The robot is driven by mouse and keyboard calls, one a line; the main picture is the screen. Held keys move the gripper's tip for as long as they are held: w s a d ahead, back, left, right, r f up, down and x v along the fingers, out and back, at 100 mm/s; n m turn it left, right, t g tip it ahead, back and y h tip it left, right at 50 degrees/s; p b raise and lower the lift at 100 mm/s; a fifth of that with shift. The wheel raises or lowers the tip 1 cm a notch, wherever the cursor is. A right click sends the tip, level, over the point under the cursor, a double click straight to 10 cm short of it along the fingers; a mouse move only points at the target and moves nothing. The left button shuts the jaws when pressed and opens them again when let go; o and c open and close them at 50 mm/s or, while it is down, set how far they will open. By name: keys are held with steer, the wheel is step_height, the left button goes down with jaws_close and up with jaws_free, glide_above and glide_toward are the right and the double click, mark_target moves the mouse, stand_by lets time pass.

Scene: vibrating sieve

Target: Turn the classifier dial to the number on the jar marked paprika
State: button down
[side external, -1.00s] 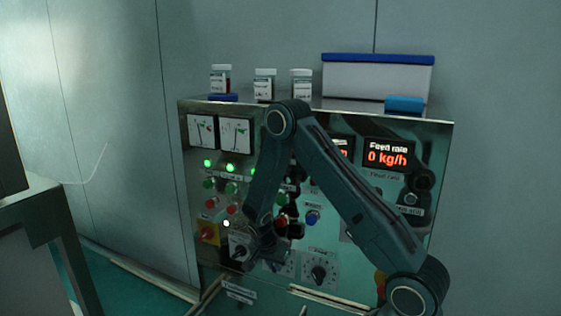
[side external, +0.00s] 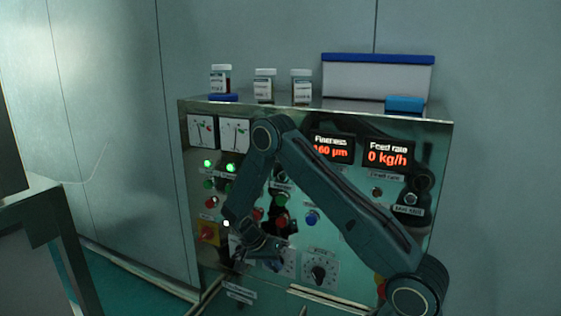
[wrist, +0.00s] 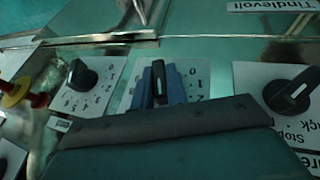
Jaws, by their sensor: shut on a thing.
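My gripper (wrist: 160,92) is shut on the knob of the middle dial (wrist: 159,72) in the wrist view, with one blue finger on each side of it. Numbers show on the dial's white plate; this view is upside down. In the side external view my gripper (side external: 268,250) is at the lower panel and partly covers that dial (side external: 287,262). I cannot read the dial's name. Three jars stand on top of the cabinet: a left jar with dark reddish contents (side external: 220,80), a middle jar (side external: 264,86) and a right jar (side external: 301,87). Their labels are too small to read.
Another numbered dial (side external: 319,271) sits right of the gripped one. A selector knob (wrist: 290,90) sits on its other side. Buttons (side external: 312,217) and displays (side external: 331,148) surround my arm. A white box with a blue lid (side external: 378,78) stands on the cabinet.

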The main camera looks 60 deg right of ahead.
steer(key=shift+w+f+n+g, duration=0.1)
steer(key=shift+n+g, duration=0.1)
steer(key=shift+g, duration=0.8)
steer(key=shift+w+f+n+g, duration=0.1)
steer(key=shift+n+g, duration=0.1)
steer(key=shift+g, duration=0.8)
steer(key=shift+r+g+h, duration=0.1)
steer(key=shift+g+h, duration=0.2)
steer(key=shift+g, duration=0.3)
steer(key=c, duration=1.4)
jaws_free()
steer(key=shift+s+r+t, duration=0.1)
steer(key=shift+s+t, duration=0.05)
steer(key=shift+t, duration=0.85)
